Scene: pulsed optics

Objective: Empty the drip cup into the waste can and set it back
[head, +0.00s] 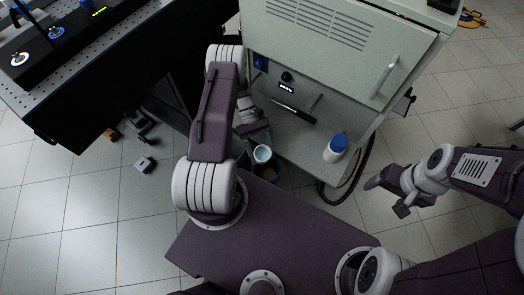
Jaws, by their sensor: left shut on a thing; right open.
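A small pale cup (262,154), which looks like the drip cup, is in the head view just below my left gripper (258,142). That gripper is shut on the cup; its fingertips are partly hidden behind my arm and hard to make out. I see the cup's opening; its contents are not clear. A dark round can (270,174), likely the waste can, stands low beneath the cup, partly hidden by it and by my base. The cup overlaps the can's mouth in the picture; I cannot tell the height gap. My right gripper (388,195) is open and empty over the floor at the right.
A pale cabinet (310,55) with a handle stands ahead, with a recessed shelf (300,137) below. A white bottle with a blue cap (336,149) stands at the shelf's front. A dark cable hangs beside the cabinet. A black optics bench (95,95) is at left.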

